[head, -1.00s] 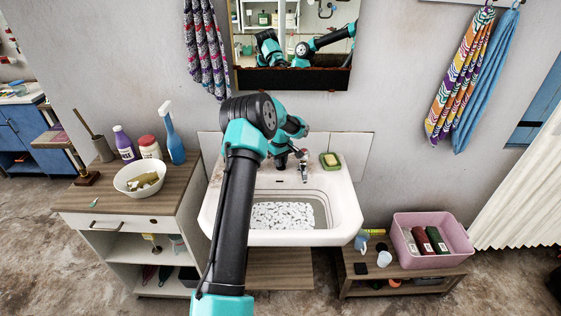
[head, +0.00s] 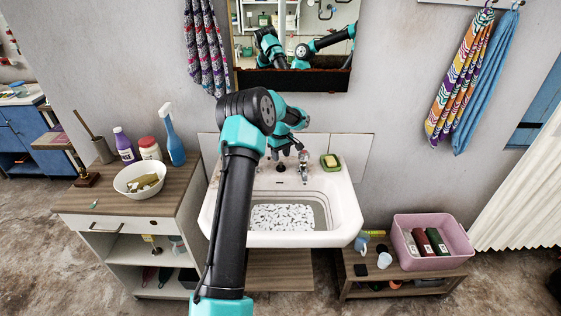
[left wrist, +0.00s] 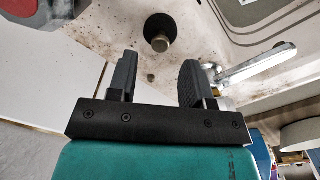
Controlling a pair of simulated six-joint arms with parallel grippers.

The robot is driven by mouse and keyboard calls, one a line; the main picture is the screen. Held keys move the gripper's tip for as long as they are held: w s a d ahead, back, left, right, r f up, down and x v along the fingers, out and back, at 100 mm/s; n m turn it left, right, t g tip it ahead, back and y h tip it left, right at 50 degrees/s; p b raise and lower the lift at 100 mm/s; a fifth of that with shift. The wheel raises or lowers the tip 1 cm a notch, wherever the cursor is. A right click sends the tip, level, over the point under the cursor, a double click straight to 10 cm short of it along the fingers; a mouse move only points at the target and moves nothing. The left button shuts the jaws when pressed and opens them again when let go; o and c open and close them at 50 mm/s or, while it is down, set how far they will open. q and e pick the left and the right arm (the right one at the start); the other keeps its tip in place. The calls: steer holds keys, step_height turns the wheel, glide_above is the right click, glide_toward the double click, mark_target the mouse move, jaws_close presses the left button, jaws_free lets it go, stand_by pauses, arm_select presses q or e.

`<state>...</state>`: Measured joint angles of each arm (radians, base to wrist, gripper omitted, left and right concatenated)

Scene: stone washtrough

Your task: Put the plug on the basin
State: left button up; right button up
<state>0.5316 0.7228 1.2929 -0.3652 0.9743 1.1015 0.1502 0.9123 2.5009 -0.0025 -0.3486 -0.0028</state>
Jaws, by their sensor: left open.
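The white basin (head: 345,212) is fixed to the wall and holds water with a patch of loose white flecks on it. My left gripper (left wrist: 157,65) is open, with its two dark fingers apart and nothing between them. In the left wrist view a dark round plug (left wrist: 158,27) with a brass-coloured knob lies on a stained pale surface beyond the fingertips, apart from them. In the head view my left arm reaches over the basin's left side to its back ledge, and the gripper is there beside the tap. My right gripper is not in view.
A green soap dish (head: 331,166) sits on the right of the ledge. A cabinet with bottles and a white bowl (head: 128,190) is at left.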

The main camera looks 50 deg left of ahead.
arm_select(q)
step_height(320, 180, up, 8)
steer(key=shift+d+f, duration=0.1)
stand_by(0.6)
